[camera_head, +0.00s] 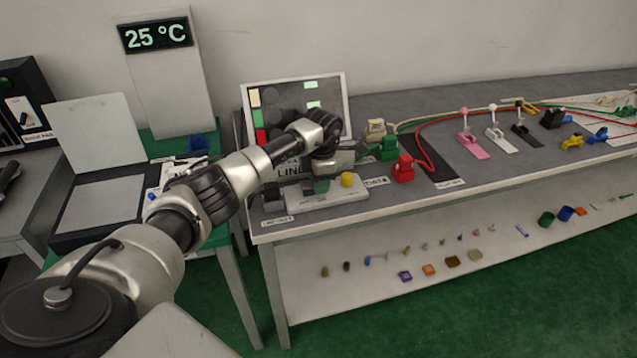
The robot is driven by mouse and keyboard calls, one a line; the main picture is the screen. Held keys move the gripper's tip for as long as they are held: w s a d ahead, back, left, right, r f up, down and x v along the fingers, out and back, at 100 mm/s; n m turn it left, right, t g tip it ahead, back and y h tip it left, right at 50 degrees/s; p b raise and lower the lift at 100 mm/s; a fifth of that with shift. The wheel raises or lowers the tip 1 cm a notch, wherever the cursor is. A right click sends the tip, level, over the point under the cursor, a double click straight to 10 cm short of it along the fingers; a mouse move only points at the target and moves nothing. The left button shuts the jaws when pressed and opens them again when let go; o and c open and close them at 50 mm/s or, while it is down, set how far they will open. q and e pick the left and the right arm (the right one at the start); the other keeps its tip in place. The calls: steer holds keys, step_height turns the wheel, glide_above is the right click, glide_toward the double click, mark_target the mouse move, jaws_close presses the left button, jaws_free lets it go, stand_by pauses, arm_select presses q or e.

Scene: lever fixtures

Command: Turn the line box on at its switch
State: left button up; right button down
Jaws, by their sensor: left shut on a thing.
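The line box (327,202) is a pale low unit near the table's left front corner, with a dark "LINE" sign (291,171) at its back. A yellow knob (347,180) stands on its right part, and a green part shows left of the knob. My left gripper (328,172) reaches in from the left, low over the box. It is shut at the place of the switch. The switch itself is mostly hidden behind the gripper, so its position cannot be told. My right gripper is not in view.
A board (296,95) with coloured cards stands behind the box. Red (403,168) and green (386,149) plugs with cables are close on the right. Pink (472,142), white and black levers stand farther right. A shelf (420,290) below holds several small parts.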

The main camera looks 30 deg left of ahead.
arm_select(q)
steer(key=o, duration=0.9)
steer(key=r, duration=0.5)
steer(key=r+b, duration=0.1)
steer(key=r, duration=0.4)
steer(key=shift+w+d+r, duration=0.15)
steer(key=shift+w+r, duration=0.05)
steer(key=shift+r, duration=0.2)
steer(key=shift+d+f, duration=0.1)
